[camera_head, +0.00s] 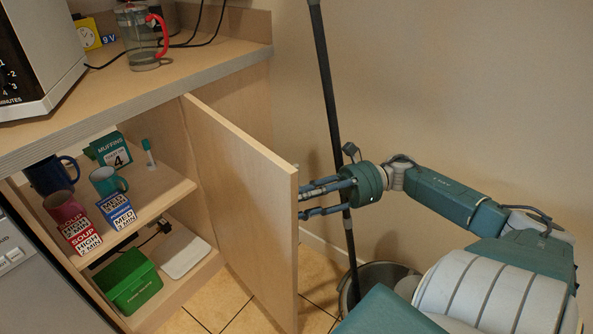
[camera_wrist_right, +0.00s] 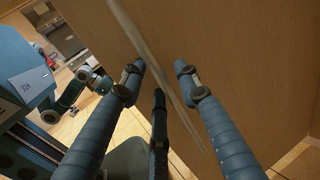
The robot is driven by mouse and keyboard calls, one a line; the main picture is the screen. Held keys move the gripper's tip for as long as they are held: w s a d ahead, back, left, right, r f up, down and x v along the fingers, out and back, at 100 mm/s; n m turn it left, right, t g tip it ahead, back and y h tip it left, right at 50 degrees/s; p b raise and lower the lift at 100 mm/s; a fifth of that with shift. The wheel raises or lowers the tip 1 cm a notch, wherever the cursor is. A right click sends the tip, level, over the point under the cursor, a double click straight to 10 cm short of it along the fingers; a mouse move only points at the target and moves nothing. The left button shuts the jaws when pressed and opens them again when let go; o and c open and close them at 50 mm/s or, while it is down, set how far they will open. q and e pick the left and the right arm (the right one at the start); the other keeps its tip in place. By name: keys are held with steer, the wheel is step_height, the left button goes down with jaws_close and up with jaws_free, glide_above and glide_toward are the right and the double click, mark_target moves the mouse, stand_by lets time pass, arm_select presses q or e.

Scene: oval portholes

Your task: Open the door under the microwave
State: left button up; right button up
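The microwave (camera_head: 38,52) stands on the counter at the upper left. The wooden door (camera_head: 245,200) of the cabinet below it stands wide open, swung out to the right, so the shelves show. My right gripper (camera_head: 303,200) is at the door's outer face, near its free edge; the door partly hides the fingertips. In the right wrist view, the fingers (camera_wrist_right: 160,70) are spread, with nothing seen between them but a wooden surface and a pale diagonal strip beyond. Contact with the door cannot be told.
A green box (camera_head: 127,281) is on the lower one. A glass jug (camera_head: 142,40) stands on the counter. A dark pole (camera_head: 328,90) and a bin (camera_head: 382,278) are near my right arm.

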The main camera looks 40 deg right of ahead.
steer(key=v, duration=1.2)
